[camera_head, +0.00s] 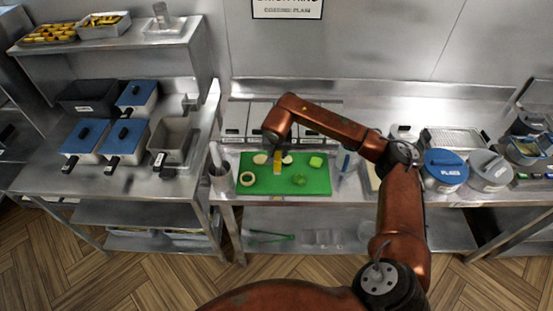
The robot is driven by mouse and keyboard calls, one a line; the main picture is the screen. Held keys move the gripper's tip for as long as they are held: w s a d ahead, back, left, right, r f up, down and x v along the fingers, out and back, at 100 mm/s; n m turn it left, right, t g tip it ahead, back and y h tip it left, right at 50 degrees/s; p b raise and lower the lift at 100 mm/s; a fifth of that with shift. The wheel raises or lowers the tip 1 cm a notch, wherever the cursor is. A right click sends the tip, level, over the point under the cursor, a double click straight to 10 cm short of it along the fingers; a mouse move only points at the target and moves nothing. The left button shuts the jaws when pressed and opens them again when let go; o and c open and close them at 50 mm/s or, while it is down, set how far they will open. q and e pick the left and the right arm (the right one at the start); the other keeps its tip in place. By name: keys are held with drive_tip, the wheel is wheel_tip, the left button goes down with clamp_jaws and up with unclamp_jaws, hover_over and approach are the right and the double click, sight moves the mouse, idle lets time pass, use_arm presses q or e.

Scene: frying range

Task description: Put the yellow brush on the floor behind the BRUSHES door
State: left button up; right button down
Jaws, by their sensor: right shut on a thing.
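My right gripper (276,147) is over the green cutting board (317,186) on the steel counter, pointing down. It is shut on a small upright yellow thing, which I take as the yellow brush (277,168). Its upper part is hidden by the gripper, and its bristles are too small to make out. I cannot tell whether its lower end touches the board. No door marked BRUSHES shows in this view. My left gripper is not in view.
Onion pieces and a green item (316,162) lie on the board around the gripper. A steel cup (220,178) stands left of it. Lidded pots (445,170) stand at right, blue-lidded pans (126,137) at left. Green tongs (271,236) lie on the lower shelf. The wooden floor (130,278) in front is clear.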

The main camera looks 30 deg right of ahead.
drive_tip(key=shift+w+f, duration=0.3)
drive_tip(key=shift+f, duration=0.15)
drive_tip(key=shift+w+f+p, duration=0.15)
drive_tip(key=shift+f+p, duration=0.2)
drive_tip(key=shift+f, duration=1.3)
drive_tip(key=shift+f, duration=0.15)
drive_tip(key=c, duration=1.7)
unclamp_jaws()
